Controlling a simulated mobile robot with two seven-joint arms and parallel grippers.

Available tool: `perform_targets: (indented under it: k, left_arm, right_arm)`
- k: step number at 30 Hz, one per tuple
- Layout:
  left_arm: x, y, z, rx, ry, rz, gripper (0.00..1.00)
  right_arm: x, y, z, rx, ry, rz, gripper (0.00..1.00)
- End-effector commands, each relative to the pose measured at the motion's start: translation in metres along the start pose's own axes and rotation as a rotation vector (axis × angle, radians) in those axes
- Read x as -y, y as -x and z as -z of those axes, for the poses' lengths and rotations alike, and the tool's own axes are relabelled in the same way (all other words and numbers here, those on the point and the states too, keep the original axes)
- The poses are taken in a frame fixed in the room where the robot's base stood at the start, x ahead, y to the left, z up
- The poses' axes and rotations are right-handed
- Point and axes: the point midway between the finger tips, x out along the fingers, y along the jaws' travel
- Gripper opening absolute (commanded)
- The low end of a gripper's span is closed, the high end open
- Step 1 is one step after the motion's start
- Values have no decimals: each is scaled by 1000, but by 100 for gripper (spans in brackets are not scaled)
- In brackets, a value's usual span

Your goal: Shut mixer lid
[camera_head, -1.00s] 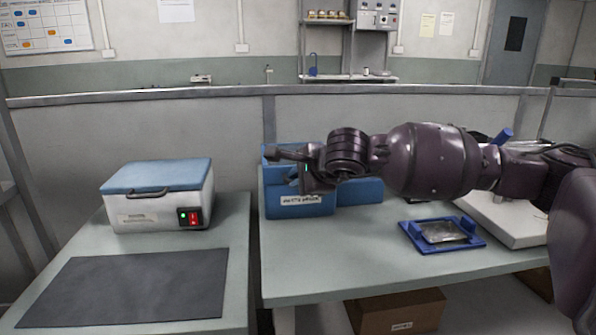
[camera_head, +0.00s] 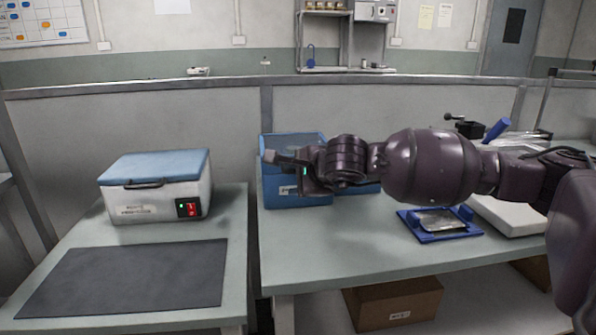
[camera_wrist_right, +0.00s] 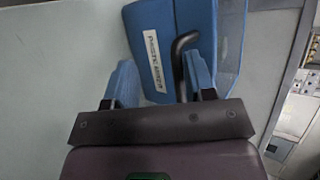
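My left gripper is out of view.
A labelled blue bin (camera_head: 290,196) stands on the right table behind my right gripper. A blue tray (camera_head: 457,236) and a white board (camera_head: 515,216) lie farther right. A dark mat (camera_head: 125,280) lies before the mixer. A gap separates the two tables.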

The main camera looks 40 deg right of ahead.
Motion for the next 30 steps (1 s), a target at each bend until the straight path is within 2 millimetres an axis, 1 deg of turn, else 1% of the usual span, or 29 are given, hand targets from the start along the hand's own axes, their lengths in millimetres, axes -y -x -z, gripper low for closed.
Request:
perform_targets:
  k: [1,10,14,17,23,26,30]
  left_arm:
    - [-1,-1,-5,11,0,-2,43]
    - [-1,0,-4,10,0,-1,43]
    - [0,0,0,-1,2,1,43]
    - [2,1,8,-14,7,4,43]
    - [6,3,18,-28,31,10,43]
    - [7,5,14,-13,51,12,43]
    - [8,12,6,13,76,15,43]
  right_arm:
    - [-16,-8,5,-11,-2,-32,38]
    - [-13,-7,6,-14,-1,-28,38]
    - [-11,-2,6,-14,0,-25,38]
    - [-8,7,5,-13,0,-21,38]
    - [-3,39,2,-6,-1,-12,38]
    - [0,56,1,-4,0,-6,38]
    - [2,79,-1,-2,1,1,38]
